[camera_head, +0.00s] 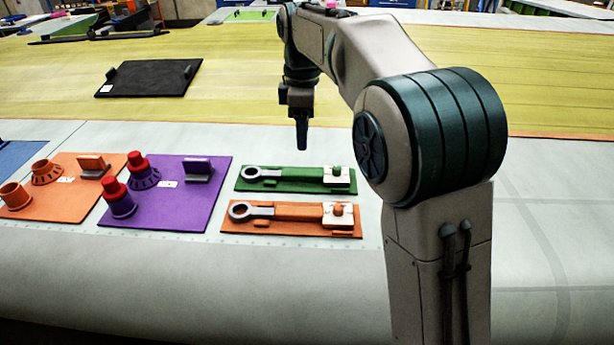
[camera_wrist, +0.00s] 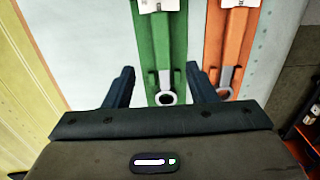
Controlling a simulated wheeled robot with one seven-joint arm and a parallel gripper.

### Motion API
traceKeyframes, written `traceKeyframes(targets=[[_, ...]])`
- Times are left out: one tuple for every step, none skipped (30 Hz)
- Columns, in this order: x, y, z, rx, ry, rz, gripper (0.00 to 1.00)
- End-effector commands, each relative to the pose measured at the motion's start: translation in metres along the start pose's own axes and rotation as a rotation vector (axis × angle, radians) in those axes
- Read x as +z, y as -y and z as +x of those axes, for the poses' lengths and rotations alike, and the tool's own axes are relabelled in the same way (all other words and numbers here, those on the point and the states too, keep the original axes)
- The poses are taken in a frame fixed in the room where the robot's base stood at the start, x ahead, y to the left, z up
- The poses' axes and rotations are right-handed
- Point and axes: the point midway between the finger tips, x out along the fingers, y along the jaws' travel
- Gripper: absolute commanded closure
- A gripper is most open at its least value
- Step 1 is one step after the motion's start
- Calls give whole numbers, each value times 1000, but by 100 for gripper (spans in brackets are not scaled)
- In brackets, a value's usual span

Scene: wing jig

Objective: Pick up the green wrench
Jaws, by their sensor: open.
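The green wrench (camera_head: 290,175) lies on a green board (camera_head: 240,186) on the pale surface, its grey ring end to the left and its other end by a white block with a green knob. In the wrist view the green wrench (camera_wrist: 161,45) runs upright between my gripper's fingers, ring end nearest. My gripper (camera_head: 302,148) hangs above and behind the green board in the head view. It is open and empty; its fingers (camera_wrist: 160,76) stand apart, one on each side of the green board. The wrench's far end is cut off in the wrist view.
An orange wrench (camera_head: 290,211) on an orange board (camera_head: 228,229) lies just in front of the green one. A purple board (camera_head: 190,215) and another orange board (camera_head: 62,209) with cups stand left. A black tray (camera_head: 150,79) lies farther back. The surface in front is clear.

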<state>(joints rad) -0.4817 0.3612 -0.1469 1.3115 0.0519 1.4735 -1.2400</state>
Motion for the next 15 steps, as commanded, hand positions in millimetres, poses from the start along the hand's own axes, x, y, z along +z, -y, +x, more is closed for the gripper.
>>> traceKeyframes(targets=[[0, 1, 12, -4, 2, 0, 49], [0, 1, 18, -3, 2, 0, 49], [0, 1, 25, -3, 2, 1, 49], [0, 1, 30, -3, 1, 1, 49], [0, 1, 34, -3, 2, 1, 49], [1, 0, 39, -2, 1, 2, 49], [1, 0, 42, -2, 1, 2, 49], [1, 0, 45, -1, 1, 2, 49], [1, 0, 47, 0, 1, 2, 49], [1, 0, 49, 0, 0, 2, 49], [1, 0, 50, 0, 0, 2, 49], [1, 1, 52, -1, 0, 2, 49], [1, 1, 54, -1, 0, 2, 49], [2, 1, 57, -1, 0, 2, 49], [3, 2, 61, -3, 1, 1, 49]])
